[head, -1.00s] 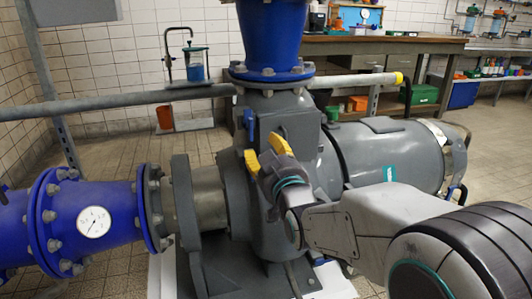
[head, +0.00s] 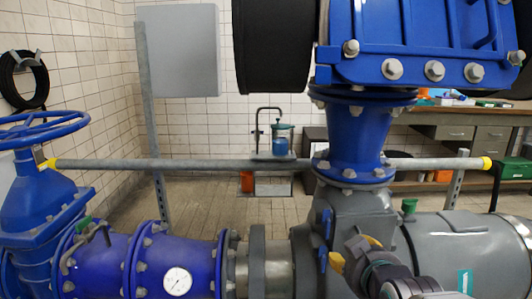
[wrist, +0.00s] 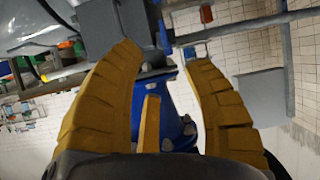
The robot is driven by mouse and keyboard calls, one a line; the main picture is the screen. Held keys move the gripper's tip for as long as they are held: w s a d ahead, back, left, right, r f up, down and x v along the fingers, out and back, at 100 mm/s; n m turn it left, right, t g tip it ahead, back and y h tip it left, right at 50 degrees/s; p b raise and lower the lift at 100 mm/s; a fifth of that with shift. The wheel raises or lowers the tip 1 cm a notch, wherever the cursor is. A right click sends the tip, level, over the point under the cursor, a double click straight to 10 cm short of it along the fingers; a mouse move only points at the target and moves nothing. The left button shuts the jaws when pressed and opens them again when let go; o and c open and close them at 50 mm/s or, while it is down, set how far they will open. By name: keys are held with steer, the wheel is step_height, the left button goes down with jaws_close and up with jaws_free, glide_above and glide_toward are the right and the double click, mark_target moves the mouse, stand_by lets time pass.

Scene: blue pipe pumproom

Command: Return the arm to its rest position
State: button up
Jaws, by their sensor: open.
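My gripper (head: 356,252) shows at the bottom of the head view, in front of the grey pump housing (head: 362,212). Its yellow fingers are partly hidden by my own wrist. In the wrist view, the two ridged yellow fingers of my gripper (wrist: 165,62) stand wide apart with nothing held between them. Behind them are a blue pipe piece (wrist: 180,100) and the grey housing. I cannot tell the exact gap between the fingers and the pump. Most of my arm is out of the head view, below its bottom edge.
A blue flanged pipe with a dial gauge (head: 178,281) and a valve handwheel (head: 40,130) are on the left. A grey rail (head: 170,164) crosses behind the pump. A blue valve body (head: 410,45) rises above it. A workbench (head: 470,125) stands behind right.

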steer(key=s+r+g+p, duration=0.4)
steer(key=s+r+p, duration=0.4)
steer(key=s+p, duration=0.3)
steer(key=s+r+g+p, duration=0.5)
steer(key=s+r+p, duration=0.4)
steer(key=s+p, duration=0.2)
steer(key=shift+p, duration=1)
steer(key=shift+o, duration=0.2)
